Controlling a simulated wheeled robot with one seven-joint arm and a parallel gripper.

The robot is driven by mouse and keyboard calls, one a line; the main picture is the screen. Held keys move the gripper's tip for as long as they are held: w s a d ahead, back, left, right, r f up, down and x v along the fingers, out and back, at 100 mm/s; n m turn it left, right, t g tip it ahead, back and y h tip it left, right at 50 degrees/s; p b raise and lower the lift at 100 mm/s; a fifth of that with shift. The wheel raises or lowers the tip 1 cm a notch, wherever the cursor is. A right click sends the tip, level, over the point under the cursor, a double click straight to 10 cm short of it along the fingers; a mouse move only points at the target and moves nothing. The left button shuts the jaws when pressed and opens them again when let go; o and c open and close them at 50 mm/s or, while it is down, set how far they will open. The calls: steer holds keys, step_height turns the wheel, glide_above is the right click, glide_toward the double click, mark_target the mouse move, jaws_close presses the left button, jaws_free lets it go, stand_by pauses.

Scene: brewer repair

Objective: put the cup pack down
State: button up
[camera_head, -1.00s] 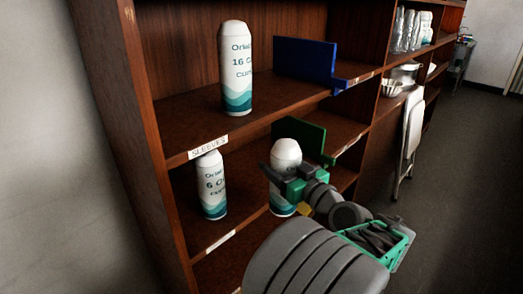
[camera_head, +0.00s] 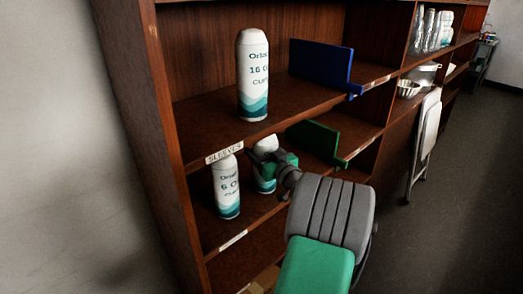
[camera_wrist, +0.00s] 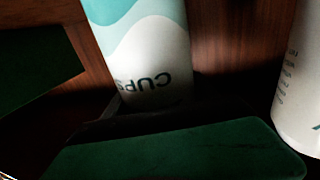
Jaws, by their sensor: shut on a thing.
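The cup pack (camera_head: 265,173) is a white and teal cylinder at the middle shelf, right of a similar pack. My gripper (camera_head: 271,160) is shut on it near its upper part. The pack looks upright, and its base is near the shelf board; I cannot tell whether it touches. In the wrist view the held pack (camera_wrist: 155,55) shows large and upside down behind a dark green finger, with "CUPS" readable. My arm hides part of the pack's right side.
A second pack (camera_head: 226,187) stands close to the left; its side also shows in the wrist view (camera_wrist: 300,85). A green divider (camera_head: 314,139) is to the right. A taller pack (camera_head: 252,75) and a blue divider (camera_head: 321,64) are on the shelf above, labelled "SLEEVES" (camera_head: 224,154) at its edge.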

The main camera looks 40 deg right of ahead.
steer(key=shift+f+b, duration=0.15)
steer(key=shift+b, duration=0.15)
steer(key=o, duration=1.8)
steer(key=shift+c, duration=0.2)
steer(key=s+a+b, duration=0.1)
steer(key=s+a, duration=0.1)
steer(key=s, duration=0.9)
steer(key=shift+s+a+r, duration=0.2)
steer(key=shift+s, duration=0.2)
